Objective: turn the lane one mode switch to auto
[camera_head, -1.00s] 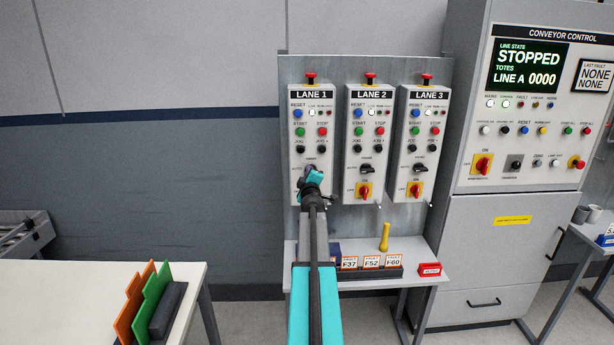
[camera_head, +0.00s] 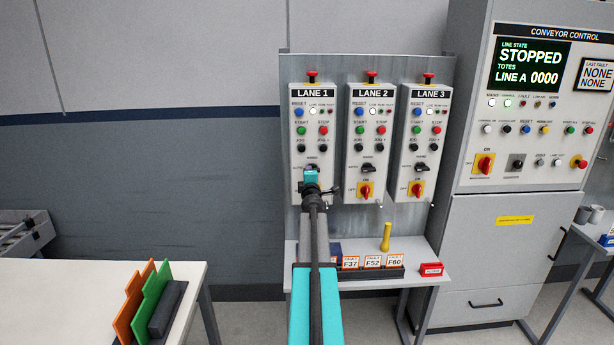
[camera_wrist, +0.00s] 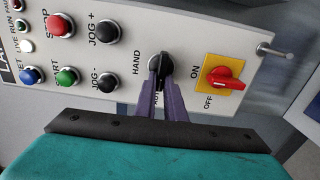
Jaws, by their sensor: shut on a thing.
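The lane one panel (camera_head: 297,165) is the leftmost of three grey boxes under the LANE 1 sign. In the wrist view its black mode switch (camera_wrist: 160,62) sits between the two purple fingers of my gripper (camera_wrist: 161,72), which is shut on it. The HAND label (camera_wrist: 137,62) shows beside the knob. The AUTO label is mostly covered by the fingers. Which label the knob points at I cannot tell. In the head view my gripper (camera_head: 311,172) covers the lane one switch.
A red rotary switch on a yellow plate (camera_wrist: 222,80) is close beside the fingers. Black jog buttons (camera_wrist: 108,32) lie on the other side. A metal pin (camera_wrist: 275,50) sticks out past the box end. A shelf with fault cards (camera_head: 372,263) stands below.

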